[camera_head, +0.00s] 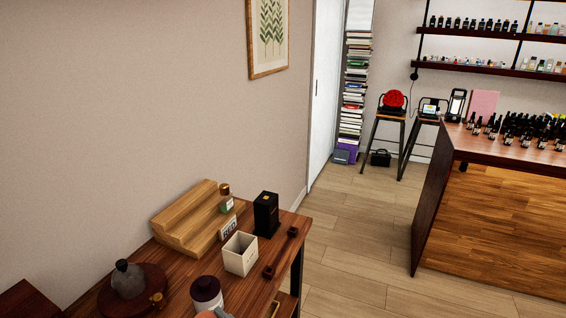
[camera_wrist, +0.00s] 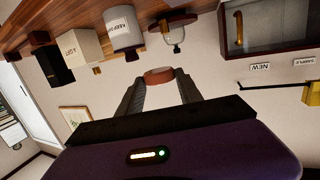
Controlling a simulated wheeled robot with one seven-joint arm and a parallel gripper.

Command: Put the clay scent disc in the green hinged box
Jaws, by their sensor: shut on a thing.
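My gripper (camera_wrist: 160,84) is shut on a flat round reddish-brown disc, the clay scent disc (camera_wrist: 159,73), held between the fingertips in the wrist view. In the head view, part of the disc (camera_head: 205,314) shows at the bottom edge beside a grey finger, in front of a white jar with a dark lid. I cannot make out a green hinged box for certain. A small green-and-white item (camera_head: 227,205) stands on the stepped wooden stand, too small to identify. A dark-framed open container (camera_wrist: 270,46) with a brass piece inside is at upper right of the wrist view.
A counter with several bottles (camera_head: 508,215) stands right, across open floor.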

